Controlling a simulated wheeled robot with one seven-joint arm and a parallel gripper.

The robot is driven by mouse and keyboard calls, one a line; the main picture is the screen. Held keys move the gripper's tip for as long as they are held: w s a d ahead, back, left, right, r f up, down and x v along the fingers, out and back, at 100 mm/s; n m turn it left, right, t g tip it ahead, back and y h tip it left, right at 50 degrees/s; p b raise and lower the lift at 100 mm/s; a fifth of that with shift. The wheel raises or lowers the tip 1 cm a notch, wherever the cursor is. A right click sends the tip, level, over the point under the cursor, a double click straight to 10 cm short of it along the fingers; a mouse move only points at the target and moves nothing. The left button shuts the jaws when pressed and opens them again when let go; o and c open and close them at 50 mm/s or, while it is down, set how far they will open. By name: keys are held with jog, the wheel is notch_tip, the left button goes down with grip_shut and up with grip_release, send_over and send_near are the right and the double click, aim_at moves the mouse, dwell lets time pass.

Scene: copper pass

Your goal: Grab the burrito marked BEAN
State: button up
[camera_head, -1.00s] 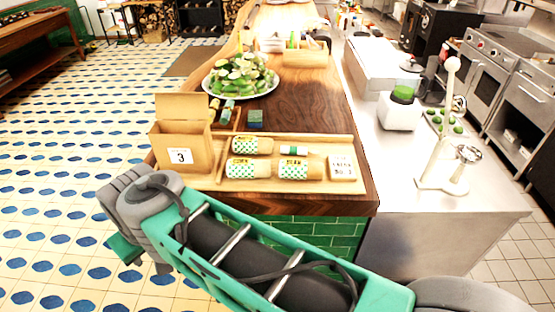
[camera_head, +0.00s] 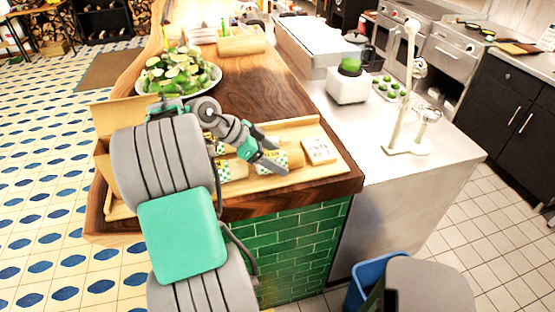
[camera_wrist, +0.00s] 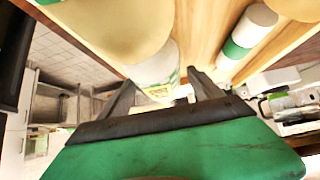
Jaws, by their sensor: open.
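The burrito marked BEAN (camera_head: 294,158) lies at the right of the front row on the wooden tray (camera_head: 331,172). It has a tan wrap and a green-and-white dotted band. Its label is too small to read now. My gripper (camera_head: 280,156) is open over it, with the fingers reaching in from the left. In the wrist view, a tan and white burrito (camera_wrist: 155,68) shows just beyond and between the spread fingers (camera_wrist: 163,92). I cannot tell whether they touch it. Another burrito (camera_head: 234,170) lies to the left, partly hidden by my arm.
A card (camera_head: 319,151) lies at the tray's right end. A green-and-white cylinder (camera_wrist: 240,45) shows in the wrist view. A cardboard box (camera_head: 112,117) is partly behind my arm. A plate of cut green produce (camera_head: 178,75) stands behind. A blender (camera_head: 350,75) stands on the steel counter.

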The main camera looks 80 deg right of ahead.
jog(key=shift+x, duration=0.9)
jog(key=shift+r, duration=0.1)
grip_shut()
